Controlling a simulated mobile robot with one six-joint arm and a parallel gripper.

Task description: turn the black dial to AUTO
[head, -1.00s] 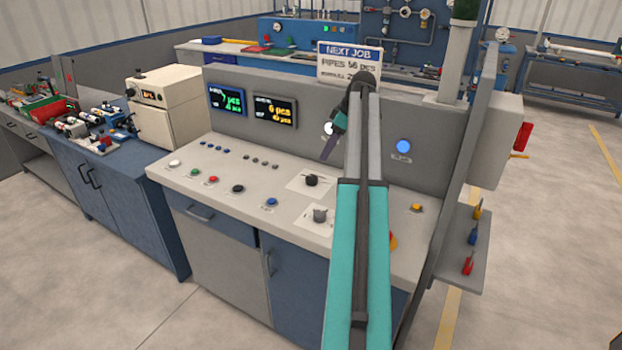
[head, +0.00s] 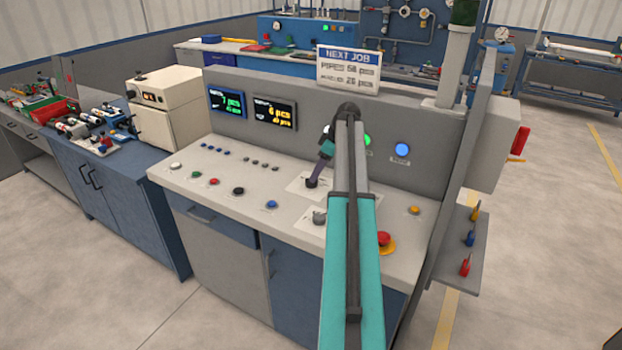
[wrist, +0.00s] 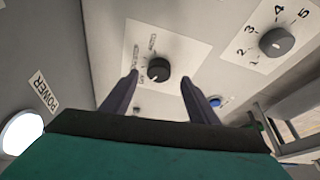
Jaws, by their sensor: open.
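The black dial (wrist: 158,69) sits on a white label plate (wrist: 190,48) on the console, with small lettering beside it that is too blurred to read. In the wrist view its pale pointer mark lies toward the left. My gripper (wrist: 159,80) is open, with one finger on each side of the dial, apart from it in the picture. In the head view my gripper (head: 313,183) points down at the black dial, which it largely hides.
A grey dial (wrist: 277,42) numbered 1 to 5 is close by; it also shows in the head view (head: 319,217). A red mushroom button (head: 384,238) lies right of my arm. A blue button (head: 271,204) and black button (head: 238,191) lie left. The upright panel (head: 300,125) stands behind.

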